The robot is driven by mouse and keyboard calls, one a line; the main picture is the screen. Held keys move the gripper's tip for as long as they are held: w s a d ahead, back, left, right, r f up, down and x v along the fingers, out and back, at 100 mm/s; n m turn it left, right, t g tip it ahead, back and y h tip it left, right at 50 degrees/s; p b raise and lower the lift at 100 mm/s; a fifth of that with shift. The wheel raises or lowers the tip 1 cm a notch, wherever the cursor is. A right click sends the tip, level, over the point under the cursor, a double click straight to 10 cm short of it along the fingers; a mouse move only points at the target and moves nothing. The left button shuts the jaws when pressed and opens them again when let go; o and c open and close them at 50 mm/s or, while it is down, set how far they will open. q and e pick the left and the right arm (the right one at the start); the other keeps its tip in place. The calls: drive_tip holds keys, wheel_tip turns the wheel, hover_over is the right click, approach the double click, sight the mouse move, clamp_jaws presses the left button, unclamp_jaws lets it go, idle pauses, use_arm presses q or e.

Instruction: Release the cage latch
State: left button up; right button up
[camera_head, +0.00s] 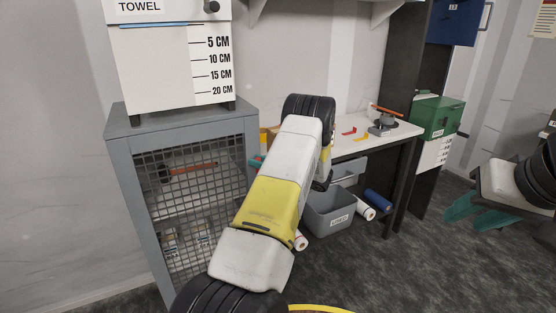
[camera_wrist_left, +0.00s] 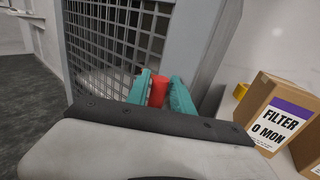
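The wire-mesh cage (camera_head: 122,160) stands on the left in the head view, its mesh door (camera_head: 195,215) in its frame. A red latch piece (camera_wrist_left: 158,90) shows at the cage edge in the left wrist view. My left gripper (camera_wrist_left: 160,88) has its teal fingers on either side of this piece, with no clear gap visible. In the head view that gripper is mostly hidden behind my left arm, with a bit of teal showing by the cage's right side. My right gripper (camera_head: 481,213) is at the far right, fingers apart and empty, away from the cage.
A towel dispenser (camera_head: 160,70) with a centimetre scale stands on the cage. A grey bin (camera_head: 330,212) and rolls lie below. A filter carton (camera_wrist_left: 272,115) is close to my left gripper.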

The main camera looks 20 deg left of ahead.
use_arm(q)
clamp_jaws()
drive_tip(key=shift+s+n, duration=0.1)
drive_tip(key=shift+n, duration=0.2)
drive_tip(key=shift+s+a+n+h, duration=0.15)
drive_tip(key=shift+n+h, duration=0.3)
drive_tip(key=shift+n, duration=0.1)
drive_tip(key=shift+s+a+n+h, duration=0.1)
drive_tip(key=shift+n+h, duration=0.35)
drive_tip(key=shift+n, duration=0.1)
drive_tip(key=n+h, duration=0.1)
drive_tip(key=n, duration=0.1)
drive_tip(key=n+t+h, duration=0.1)
drive_tip(key=shift+s+a+f+h, duration=0.25)
drive_tip(key=shift+s+a+h, duration=0.05)
drive_tip(key=shift+s+a, duration=0.1)
drive_tip(key=n, duration=0.1)
drive_tip(key=t+h, duration=0.1)
drive_tip(key=f+n+h, duration=0.1)
drive_tip(key=shift+s+a+n, duration=0.2)
drive_tip(key=shift+s+n, duration=0.1)
drive_tip(key=shift+s+a+f+n+t+h, duration=0.1)
drive_tip(key=shift+f+n+t+h, duration=0.15)
drive_tip(key=shift+n+t+h, duration=0.5)
drive_tip(key=shift+f+n+t+h, duration=0.35)
drive_tip(key=shift+n+t+h, duration=0.3)
drive_tip(key=shift+t, duration=0.1)
